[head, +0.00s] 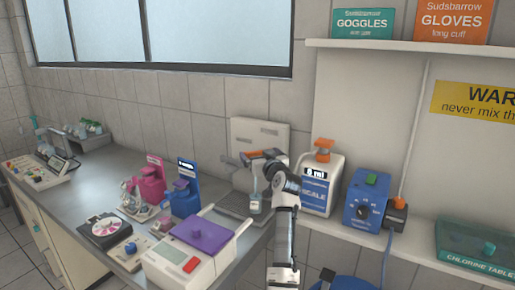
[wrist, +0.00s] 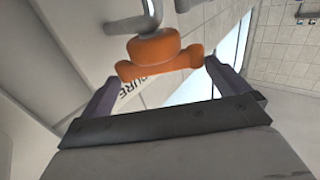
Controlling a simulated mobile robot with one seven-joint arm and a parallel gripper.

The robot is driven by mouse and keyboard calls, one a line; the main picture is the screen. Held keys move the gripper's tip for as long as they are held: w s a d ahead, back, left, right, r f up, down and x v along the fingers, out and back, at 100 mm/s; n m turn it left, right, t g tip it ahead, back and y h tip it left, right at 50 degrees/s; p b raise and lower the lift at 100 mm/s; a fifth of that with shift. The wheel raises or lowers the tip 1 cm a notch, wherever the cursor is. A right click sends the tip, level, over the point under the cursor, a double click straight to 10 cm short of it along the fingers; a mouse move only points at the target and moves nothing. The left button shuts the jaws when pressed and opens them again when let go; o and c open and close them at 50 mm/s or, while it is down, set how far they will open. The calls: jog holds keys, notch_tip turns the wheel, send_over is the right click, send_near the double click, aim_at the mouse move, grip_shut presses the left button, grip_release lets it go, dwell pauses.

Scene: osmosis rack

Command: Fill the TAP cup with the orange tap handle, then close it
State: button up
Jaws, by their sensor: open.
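The orange tap handle (wrist: 152,50) fills the upper middle of the wrist view, on a grey curved pipe. My gripper (wrist: 158,76) is open, with one finger on each side of the handle's lower part; I cannot tell whether they touch it. In the head view the handle (head: 252,154) is a small orange patch at the white panel, partly hidden by my gripper (head: 262,160). A small clear cup (head: 256,206) with a pale blue tint stands below on a grey tray; its label and water level are too small to read.
Pink (head: 151,185) and blue (head: 185,200) dispensers and a purple-topped device (head: 200,235) are on the counter to the left.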

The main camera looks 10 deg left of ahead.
jog(key=shift+p+x, duration=0.3)
jog(key=shift+x, duration=1.2)
jog(key=c, duration=0.7)
